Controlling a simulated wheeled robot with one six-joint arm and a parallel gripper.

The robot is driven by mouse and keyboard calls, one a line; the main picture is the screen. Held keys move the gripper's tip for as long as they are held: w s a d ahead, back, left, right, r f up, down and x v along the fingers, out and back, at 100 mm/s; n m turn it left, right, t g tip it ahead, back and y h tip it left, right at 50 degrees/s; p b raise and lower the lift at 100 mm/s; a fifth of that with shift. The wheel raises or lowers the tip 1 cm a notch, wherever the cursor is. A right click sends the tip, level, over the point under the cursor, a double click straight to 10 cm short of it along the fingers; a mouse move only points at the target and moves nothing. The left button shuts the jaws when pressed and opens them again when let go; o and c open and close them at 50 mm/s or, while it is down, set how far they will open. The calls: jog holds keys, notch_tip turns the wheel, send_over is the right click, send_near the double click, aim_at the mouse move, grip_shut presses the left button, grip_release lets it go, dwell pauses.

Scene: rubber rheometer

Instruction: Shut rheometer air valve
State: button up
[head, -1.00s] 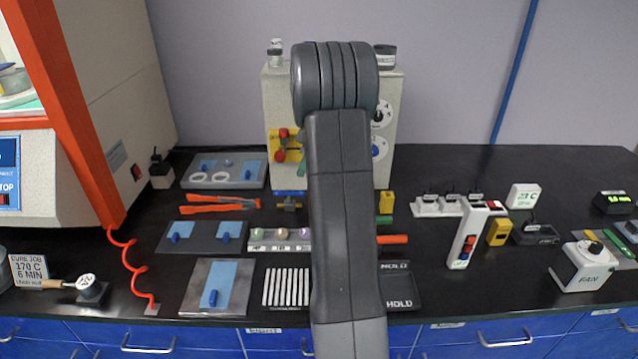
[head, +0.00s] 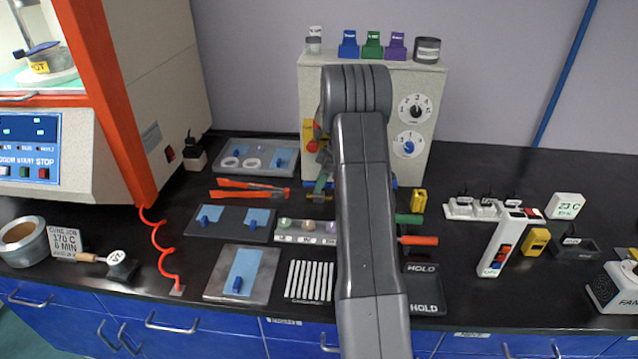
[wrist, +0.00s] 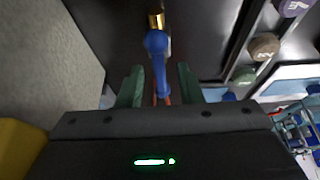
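The air valve's blue lever (wrist: 157,62) shows in the wrist view, with a brass fitting (wrist: 156,20) just beyond its rounded end. My gripper (wrist: 158,84) has its two green fingers apart, one on each side of the lever. Dark gaps show between the lever and both fingers, so I see no grip on it. In the head view my own arm covers most of the gripper and valve, low in front of the pale cabinet (head: 385,75).
A yellow panel (head: 308,132) with a red knob is on the cabinet front, partly hidden. Orange-handled tongs (head: 250,190) and a tray (head: 256,157) lie to the left. A labelled sample strip (head: 300,238) lies in front. A yellow block (head: 419,201) stands to the right.

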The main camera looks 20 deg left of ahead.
jog(key=shift+x, duration=1.05)
grip_shut()
